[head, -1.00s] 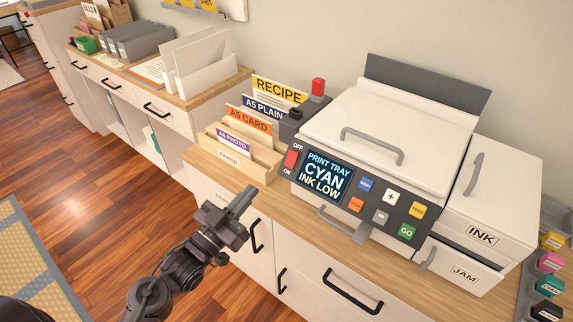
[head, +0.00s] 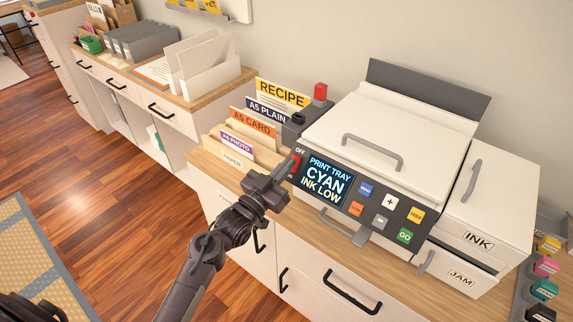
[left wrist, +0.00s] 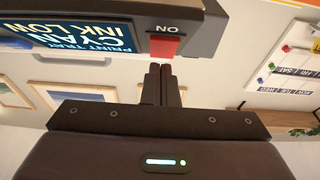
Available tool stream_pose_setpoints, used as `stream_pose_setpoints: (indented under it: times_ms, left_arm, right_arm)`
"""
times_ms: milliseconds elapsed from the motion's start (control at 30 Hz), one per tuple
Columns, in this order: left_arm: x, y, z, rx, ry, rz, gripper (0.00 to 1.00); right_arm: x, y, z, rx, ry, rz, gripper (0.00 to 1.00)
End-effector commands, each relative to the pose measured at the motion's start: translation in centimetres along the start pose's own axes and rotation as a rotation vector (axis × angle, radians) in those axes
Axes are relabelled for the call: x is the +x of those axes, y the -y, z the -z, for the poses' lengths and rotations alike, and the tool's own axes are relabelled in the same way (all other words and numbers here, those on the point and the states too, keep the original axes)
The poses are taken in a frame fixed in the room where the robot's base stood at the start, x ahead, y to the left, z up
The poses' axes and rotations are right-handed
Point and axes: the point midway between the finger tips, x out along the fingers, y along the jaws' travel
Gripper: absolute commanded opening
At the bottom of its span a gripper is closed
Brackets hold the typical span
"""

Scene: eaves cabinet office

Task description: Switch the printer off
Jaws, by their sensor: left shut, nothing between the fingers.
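The white printer (head: 385,130) stands on the wooden counter. Its dark front panel has a lit screen (head: 325,180) reading "PRINT TRAY CYAN INK LOW". A red power switch (head: 296,161) is at the panel's left end, with OFF above it; the ON label is mostly covered by my gripper. My left gripper (head: 286,172) is shut and empty, its fingertips right at the switch's lower part. The left wrist view shows the red switch (left wrist: 165,47) just beyond the shut fingertips (left wrist: 161,70), beside an ON label seen upside down. I cannot tell whether they touch. My right gripper is not in view.
A paper sorter (head: 235,150) with labelled cards stands close to the left of the printer. Coloured buttons, including GO (head: 405,236), sit right of the screen. A handle (head: 345,228) juts out below the panel. Ink cartridges (head: 545,266) stand at far right.

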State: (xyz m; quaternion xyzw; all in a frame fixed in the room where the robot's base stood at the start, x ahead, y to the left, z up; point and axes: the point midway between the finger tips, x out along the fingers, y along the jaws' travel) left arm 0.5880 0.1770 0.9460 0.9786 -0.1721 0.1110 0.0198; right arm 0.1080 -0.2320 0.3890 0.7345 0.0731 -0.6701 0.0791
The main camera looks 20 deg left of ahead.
Motion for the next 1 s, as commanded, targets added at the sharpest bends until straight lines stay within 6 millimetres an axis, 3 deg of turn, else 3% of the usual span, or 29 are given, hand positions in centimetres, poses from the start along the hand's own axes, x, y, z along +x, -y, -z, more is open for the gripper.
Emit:
stream_pose_setpoints:
  times_ms: [467,667,733,1000]
  left_arm:
    - [0.5,0.0,-0.5,0.0,0.0,0.0,0.0]
    - [0.9,0.0,-0.1,0.001,0.046,-0.001,0.0]
    - [0.8,0.0,-0.7,0.0,0.042,0.0,0.0]
    - [1.0,0.1,0.0,0.0,0.041,-0.001,0.0]
  right_arm:
    - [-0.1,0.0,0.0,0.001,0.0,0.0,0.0]
    - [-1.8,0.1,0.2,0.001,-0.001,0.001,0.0]
    - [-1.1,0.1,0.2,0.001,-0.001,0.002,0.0]
    - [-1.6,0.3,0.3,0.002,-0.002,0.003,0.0]
